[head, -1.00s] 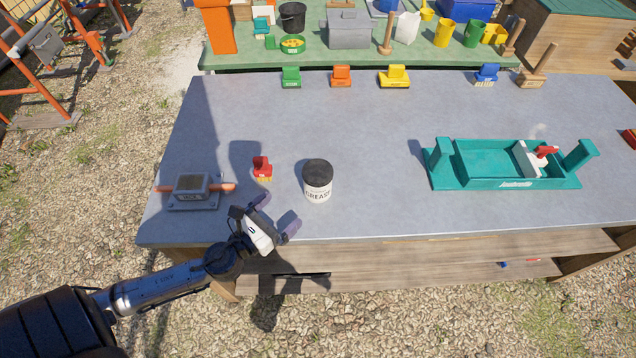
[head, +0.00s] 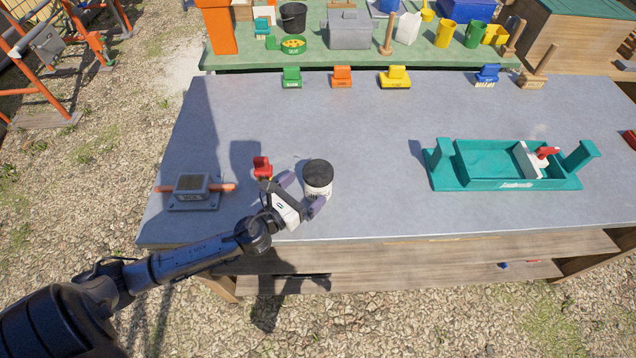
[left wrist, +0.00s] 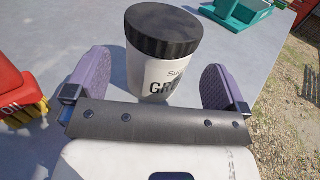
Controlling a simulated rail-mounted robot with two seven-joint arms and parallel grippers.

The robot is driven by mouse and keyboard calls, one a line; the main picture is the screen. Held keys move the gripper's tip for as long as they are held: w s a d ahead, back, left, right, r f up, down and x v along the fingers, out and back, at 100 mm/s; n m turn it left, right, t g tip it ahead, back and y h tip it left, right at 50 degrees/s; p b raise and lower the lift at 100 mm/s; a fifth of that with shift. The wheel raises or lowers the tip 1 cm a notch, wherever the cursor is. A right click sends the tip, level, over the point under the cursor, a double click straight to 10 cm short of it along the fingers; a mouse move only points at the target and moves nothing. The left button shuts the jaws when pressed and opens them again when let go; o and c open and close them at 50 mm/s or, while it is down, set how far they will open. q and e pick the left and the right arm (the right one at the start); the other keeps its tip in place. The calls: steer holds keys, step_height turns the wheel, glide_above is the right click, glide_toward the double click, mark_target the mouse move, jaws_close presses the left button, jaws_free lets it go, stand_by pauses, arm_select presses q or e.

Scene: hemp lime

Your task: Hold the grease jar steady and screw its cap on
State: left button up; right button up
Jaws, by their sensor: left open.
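The grease jar (head: 318,188) is white and stands upright on the grey bench top. Its black cap (head: 317,172) sits on top of it; I cannot tell how tightly. My left gripper (head: 302,190) is open at the jar's near left side, its purple fingertips on either side of the jar's lower body. In the left wrist view the jar (left wrist: 156,78) stands just beyond and between the two spread fingers (left wrist: 157,85), with the cap (left wrist: 164,32) above them. Part of the jar's label is hidden behind the gripper. My right gripper is not in view.
A red brush (head: 262,167) stands close left of the gripper. A grey block on a plate with orange handles (head: 192,190) is further left. A teal tray (head: 480,183) stands at the right. Several brushes line the back edge. The bench middle is clear.

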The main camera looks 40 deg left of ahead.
mark_target(318, 171)
arm_select(q)
steer(key=shift+w+b, duration=0.5)
steer(key=shift+w, duration=2.1)
steer(key=shift+r, duration=0.1)
steer(key=c, duration=0.9)
steer(key=shift+c, duration=0.2)
step_height(318, 171, up, 4)
steer(key=p, duration=0.2)
steer(key=shift+r+p, duration=0.2)
steer(key=shift+p, duration=0.1)
steer(key=d+r+p, duration=0.4)
steer(key=d+r, duration=0.2)
steer(key=d, duration=0.5)
steer(key=shift+d+r, duration=0.3)
steer(key=shift+d, duration=0.05)
